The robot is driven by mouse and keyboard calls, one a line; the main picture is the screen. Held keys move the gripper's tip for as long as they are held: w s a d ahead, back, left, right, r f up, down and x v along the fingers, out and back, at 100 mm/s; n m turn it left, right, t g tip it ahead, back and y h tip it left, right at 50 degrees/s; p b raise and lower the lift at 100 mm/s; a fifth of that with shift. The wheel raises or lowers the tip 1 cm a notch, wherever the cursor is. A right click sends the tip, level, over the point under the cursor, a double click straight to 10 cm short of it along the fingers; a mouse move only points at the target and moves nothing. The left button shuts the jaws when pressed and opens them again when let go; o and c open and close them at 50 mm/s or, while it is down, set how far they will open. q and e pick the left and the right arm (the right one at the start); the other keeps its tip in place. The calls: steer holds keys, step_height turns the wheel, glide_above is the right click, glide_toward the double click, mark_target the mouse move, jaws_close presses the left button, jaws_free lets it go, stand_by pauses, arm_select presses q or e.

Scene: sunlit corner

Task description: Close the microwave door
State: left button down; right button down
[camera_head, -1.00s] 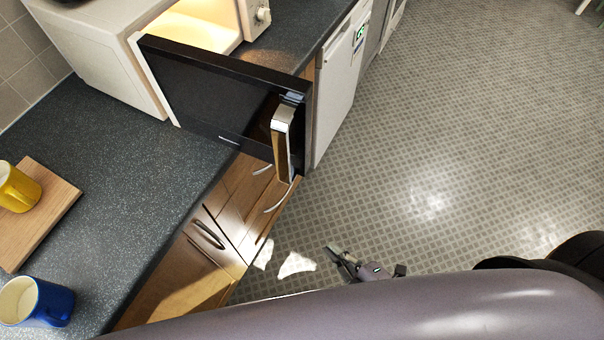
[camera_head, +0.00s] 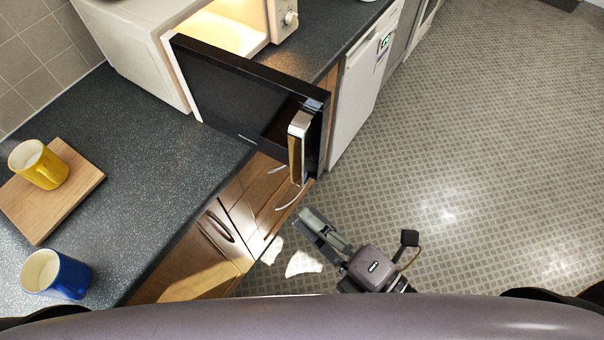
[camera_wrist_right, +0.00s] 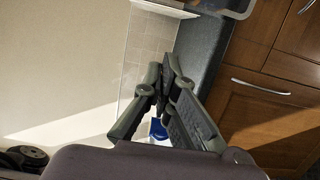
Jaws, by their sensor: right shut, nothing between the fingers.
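The white microwave (camera_head: 135,48) stands on the counter at the upper left of the head view, its lit inside showing. Its dark door (camera_head: 225,95) is wide open and sticks out over the counter's front edge. A metallic handle (camera_head: 298,148) is on the door's free end. My right gripper (camera_head: 306,217) is in the head view, below and apart from the handle, beyond the counter's front edge. It also shows in the right wrist view (camera_wrist_right: 166,64), with its fingers together and empty. My left gripper is not in view.
A yellow mug (camera_head: 40,165) sits on a wooden board (camera_head: 75,190) on the counter (camera_head: 150,170). A blue mug (camera_head: 68,275) stands near the counter's front edge. Wooden cabinets (camera_head: 245,215) with metal handles line the counter. The patterned floor (camera_head: 470,130) at right is clear.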

steer(key=w+a+p, duration=0.1)
steer(key=w+p, duration=0.2)
steer(key=w, duration=0.4)
steer(key=shift+w+a, duration=0.15)
steer(key=shift+a, duration=0.05)
